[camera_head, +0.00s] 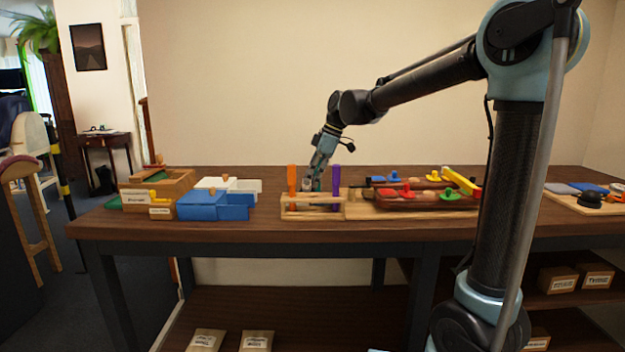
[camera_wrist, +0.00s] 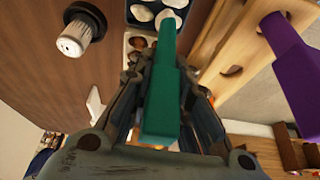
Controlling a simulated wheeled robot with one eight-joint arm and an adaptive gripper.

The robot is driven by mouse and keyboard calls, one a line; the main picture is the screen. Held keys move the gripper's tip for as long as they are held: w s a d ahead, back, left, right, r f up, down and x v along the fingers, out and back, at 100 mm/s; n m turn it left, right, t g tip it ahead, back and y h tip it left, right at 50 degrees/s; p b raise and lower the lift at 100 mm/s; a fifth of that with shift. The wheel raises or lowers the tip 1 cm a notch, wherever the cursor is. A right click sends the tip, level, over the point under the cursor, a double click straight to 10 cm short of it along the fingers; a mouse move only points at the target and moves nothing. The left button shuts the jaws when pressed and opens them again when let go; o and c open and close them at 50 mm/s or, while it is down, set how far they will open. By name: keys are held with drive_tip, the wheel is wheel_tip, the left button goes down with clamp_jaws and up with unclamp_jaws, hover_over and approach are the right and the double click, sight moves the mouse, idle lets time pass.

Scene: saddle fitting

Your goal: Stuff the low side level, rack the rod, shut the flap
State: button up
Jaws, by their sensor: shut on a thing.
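My gripper (camera_head: 318,180) is over the wooden rack (camera_head: 298,214) in the head view. In the wrist view my gripper (camera_wrist: 165,115) is shut on a green rod (camera_wrist: 162,90), which points away from the palm. The rack also shows in the wrist view (camera_wrist: 212,88), with open holes beside the green rod; the rod looks apart from them. An orange rod (camera_head: 292,182) and a purple rod (camera_head: 336,180) stand upright in the rack. To its right is a low reddish-brown assembly (camera_head: 430,204) with coloured knobs and a yellow bar (camera_head: 459,180). I cannot tell its flap's state or its padding level.
A blue box (camera_head: 198,207), a white box (camera_head: 246,187) and a labelled wooden box (camera_head: 178,187) stand on the left. A board with dark and blue pieces (camera_head: 590,199) lies at the far right. A white cylinder with a dark end (camera_wrist: 75,38) is left of my gripper.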

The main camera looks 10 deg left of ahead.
clamp_jaws()
wheel_tip(320, 180, up, 7)
idle(0.7)
drive_tip(key=shift+w+d, duration=0.1)
idle(0.4)
